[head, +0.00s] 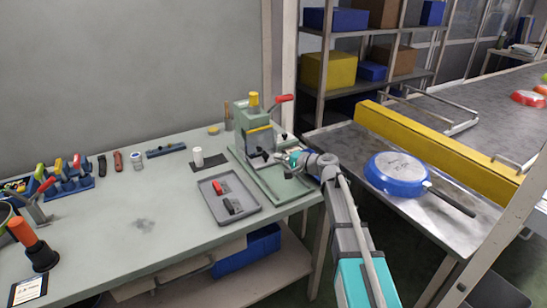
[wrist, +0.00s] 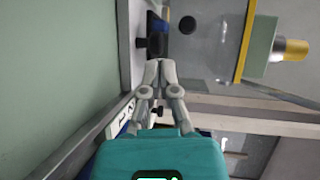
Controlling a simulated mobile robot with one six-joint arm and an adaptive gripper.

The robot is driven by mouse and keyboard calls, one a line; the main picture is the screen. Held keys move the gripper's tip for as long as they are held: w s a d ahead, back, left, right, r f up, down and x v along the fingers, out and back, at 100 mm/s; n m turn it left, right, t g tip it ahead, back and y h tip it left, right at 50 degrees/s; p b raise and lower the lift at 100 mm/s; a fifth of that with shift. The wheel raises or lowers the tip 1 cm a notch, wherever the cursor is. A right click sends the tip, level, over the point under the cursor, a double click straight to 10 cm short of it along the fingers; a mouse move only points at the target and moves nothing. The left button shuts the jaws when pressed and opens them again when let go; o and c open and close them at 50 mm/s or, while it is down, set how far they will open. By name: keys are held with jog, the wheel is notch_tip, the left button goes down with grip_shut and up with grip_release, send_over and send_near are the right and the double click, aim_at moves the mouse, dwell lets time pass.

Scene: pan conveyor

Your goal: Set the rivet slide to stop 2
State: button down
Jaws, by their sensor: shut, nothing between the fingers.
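The green riveting press (head: 258,135), with a yellow cap and a red-handled lever (head: 281,99), stands on a green base plate at the bench's right end. My gripper (head: 280,157) is at the press's front right, low over its base. In the wrist view my gripper (wrist: 158,64) is shut and empty. Its fingertips are close to a dark block with a black knob (wrist: 142,42), likely the rivet slide; whether they touch it I cannot tell. A white strip with dark marks (wrist: 122,119) lies beside the fingers, partly hidden. I cannot read the slide's stop position.
A grey tray (head: 242,215) with red and dark parts lies left of the press. A white cylinder (head: 198,157) stands behind it. The bench's middle is mostly clear.

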jog(key=p+v, duration=0.1)
jog(key=v, duration=1)
jog(key=shift+s+d+p, duration=0.15)
jog(key=shift+d+p, duration=0.05)
jog(key=shift+p, duration=0.15)
